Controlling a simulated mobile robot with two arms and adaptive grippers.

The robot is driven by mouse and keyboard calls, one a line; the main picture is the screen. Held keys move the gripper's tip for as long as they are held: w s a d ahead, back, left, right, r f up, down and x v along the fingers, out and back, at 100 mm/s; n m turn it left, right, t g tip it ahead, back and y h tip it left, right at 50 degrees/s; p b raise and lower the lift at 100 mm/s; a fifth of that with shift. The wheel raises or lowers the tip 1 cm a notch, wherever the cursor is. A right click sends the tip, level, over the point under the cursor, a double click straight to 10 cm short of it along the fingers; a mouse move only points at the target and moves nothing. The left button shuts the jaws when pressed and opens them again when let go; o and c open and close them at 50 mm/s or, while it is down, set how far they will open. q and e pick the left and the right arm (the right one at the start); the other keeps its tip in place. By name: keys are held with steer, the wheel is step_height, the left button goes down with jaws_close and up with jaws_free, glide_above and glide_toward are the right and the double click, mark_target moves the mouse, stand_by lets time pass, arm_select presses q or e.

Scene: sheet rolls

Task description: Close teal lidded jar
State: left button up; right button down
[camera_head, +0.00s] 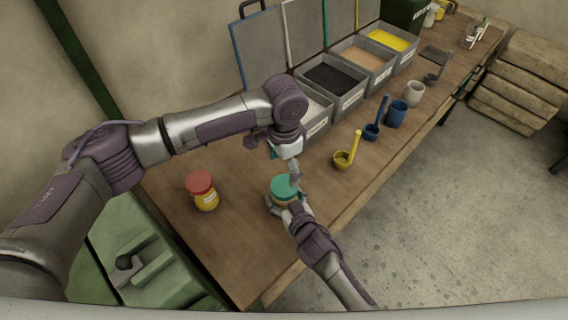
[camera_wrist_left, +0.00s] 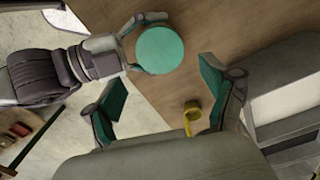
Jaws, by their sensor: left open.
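The teal lidded jar (camera_head: 284,187) stands on the workbench near its front edge, with its teal lid on top. How tightly the lid sits cannot be told. My right gripper (camera_head: 287,205) reaches in from below, its fingers on both sides of the jar body. In the left wrist view the round lid (camera_wrist_left: 160,49) shows from above, with the right gripper's fingers (camera_wrist_left: 142,44) at its left side. My left gripper (camera_head: 285,165) is just above and behind the jar, pointing down. Its two fingers (camera_wrist_left: 165,97) are wide apart and empty.
A red-lidded yellow jar (camera_head: 203,190) stands to the left. A yellow ladle (camera_head: 345,158), a blue ladle (camera_head: 374,130), a blue cup (camera_head: 397,113) and a grey cup (camera_head: 414,93) line the front edge. Grey bins (camera_head: 335,95) stand behind. Bench space between the jars is clear.

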mark_target(284, 185)
arm_select(q)
steer(key=n, duration=0.2)
steer(key=shift+r+n, duration=0.2)
steer(key=shift+n, duration=0.2)
steer(key=shift+f, duration=0.15)
steer(key=shift+f, duration=3.9)
steer(key=c, duration=1)
steer(key=o, duration=1.3)
steer(key=shift+r, duration=0.15)
step_height(284, 185, up, 12)
